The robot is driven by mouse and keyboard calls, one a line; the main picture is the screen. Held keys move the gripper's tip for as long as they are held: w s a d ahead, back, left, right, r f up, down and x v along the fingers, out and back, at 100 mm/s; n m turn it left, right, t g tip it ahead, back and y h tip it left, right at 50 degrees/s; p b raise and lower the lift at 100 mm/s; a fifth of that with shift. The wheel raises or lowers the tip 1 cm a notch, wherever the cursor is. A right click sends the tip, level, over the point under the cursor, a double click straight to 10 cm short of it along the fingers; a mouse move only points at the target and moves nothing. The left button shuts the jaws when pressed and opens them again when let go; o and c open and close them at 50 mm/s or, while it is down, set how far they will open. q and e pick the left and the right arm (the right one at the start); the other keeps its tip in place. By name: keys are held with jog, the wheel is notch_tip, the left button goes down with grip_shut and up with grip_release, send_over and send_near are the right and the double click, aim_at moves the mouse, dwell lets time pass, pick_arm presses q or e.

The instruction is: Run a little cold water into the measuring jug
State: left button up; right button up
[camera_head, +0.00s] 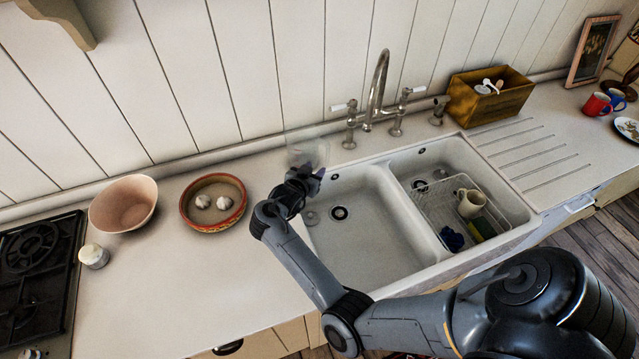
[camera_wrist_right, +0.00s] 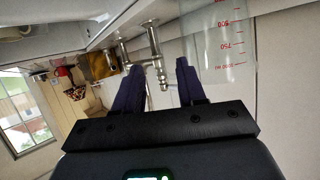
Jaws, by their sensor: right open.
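The clear measuring jug (camera_head: 306,148) is faint in the head view, on the worktop at the sink's back left corner. In the right wrist view the jug (camera_wrist_right: 228,40) has red markings and is at upper right, beside and partly behind one finger. My right gripper (camera_head: 310,177) is right at the jug in the head view. In the wrist view its fingers (camera_wrist_right: 155,75) are apart, with the jug mostly outside the gap. The tap (camera_head: 380,90) has two white-ended levers, the left one (camera_head: 343,106) nearer the jug. The left basin (camera_head: 366,235) looks empty. My left gripper is out of view.
A pink bowl (camera_head: 123,204) and a red-rimmed dish (camera_head: 214,224) with two white bulbs stand left of my arm. A wire rack (camera_head: 446,218) with a mug (camera_head: 471,203) is in the right basin. A wooden box (camera_head: 491,107) stands behind the drainer.

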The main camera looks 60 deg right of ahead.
jog(key=s+a+f+n+t+y, duration=0.1)
jog(key=s+a+n+t+y, duration=0.1)
jog(key=a, duration=0.4)
jog(key=s+a+f+n+t+y, duration=0.1)
jog(key=s+a+n+t+y, duration=0.1)
jog(key=a+n+y, duration=0.3)
jog(key=s+a+f+n+t+y, duration=0.1)
jog(key=s+a+n+y, duration=0.2)
jog(key=a+n, duration=0.2)
jog(key=shift+s+a+f+t, duration=0.1)
jog(key=shift+a+t, duration=0.3)
jog(key=shift+a, duration=0.8)
jog(key=s+a+n+y, duration=0.1)
jog(key=s+a, duration=0.1)
jog(key=s, duration=0.1)
jog(key=s+a+n+g, duration=0.1)
jog(key=s+a, duration=0.2)
jog(key=s+a+n+g+y, duration=0.1)
jog(key=s+a, duration=0.2)
jog(key=shift+f+n+y, duration=0.25)
jog(key=shift+n+y, duration=0.05)
jog(key=shift+n, duration=0.1)
jog(key=s+a+r+n+g, duration=0.1)
jog(key=s+a, duration=0.3)
jog(key=s, duration=0.4)
jog(key=shift+s+n+g+y, duration=0.25)
jog(key=shift+n+g+y, duration=0.15)
jog(key=shift+n+g, duration=0.45)
